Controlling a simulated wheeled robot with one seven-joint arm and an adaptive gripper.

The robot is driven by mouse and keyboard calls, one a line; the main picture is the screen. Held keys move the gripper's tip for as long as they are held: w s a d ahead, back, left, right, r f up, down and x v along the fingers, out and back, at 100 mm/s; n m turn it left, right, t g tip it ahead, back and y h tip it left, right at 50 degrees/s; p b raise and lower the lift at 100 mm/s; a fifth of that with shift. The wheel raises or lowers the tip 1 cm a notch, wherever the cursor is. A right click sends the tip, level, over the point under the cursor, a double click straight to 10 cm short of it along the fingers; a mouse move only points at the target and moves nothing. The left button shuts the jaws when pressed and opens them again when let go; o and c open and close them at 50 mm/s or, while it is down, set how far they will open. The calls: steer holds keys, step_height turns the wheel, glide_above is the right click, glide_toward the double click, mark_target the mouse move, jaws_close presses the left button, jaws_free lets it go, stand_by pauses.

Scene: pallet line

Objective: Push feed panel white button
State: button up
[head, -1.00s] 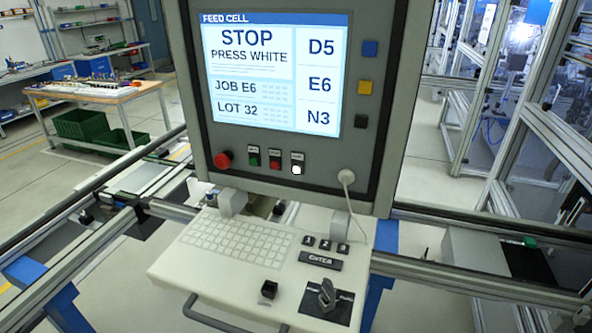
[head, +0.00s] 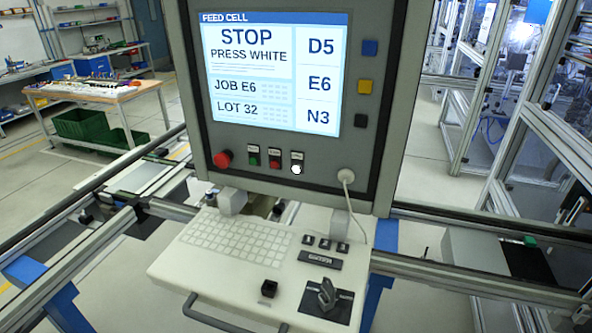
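The feed panel (head: 215,140) is a grey upright box with a lit screen (head: 250,95) reading "FEED CELL", "STOP", "PRESS WHITE", "JOB E6" and "LOT 32". The white button (head: 296,170) is small and round, at the right end of a short row under the screen. To its left are a red button (head: 275,164) and a green button (head: 254,161), then a larger red knob (head: 222,159). My gripper is not in view.
A white keyboard shelf (head: 180,265) juts out below the panel, with a black switch (head: 327,294) and a front handle (head: 215,318). A cable hangs at the right. Metal rails (head: 470,283) run on both sides. A workbench (head: 100,92) stands back left.

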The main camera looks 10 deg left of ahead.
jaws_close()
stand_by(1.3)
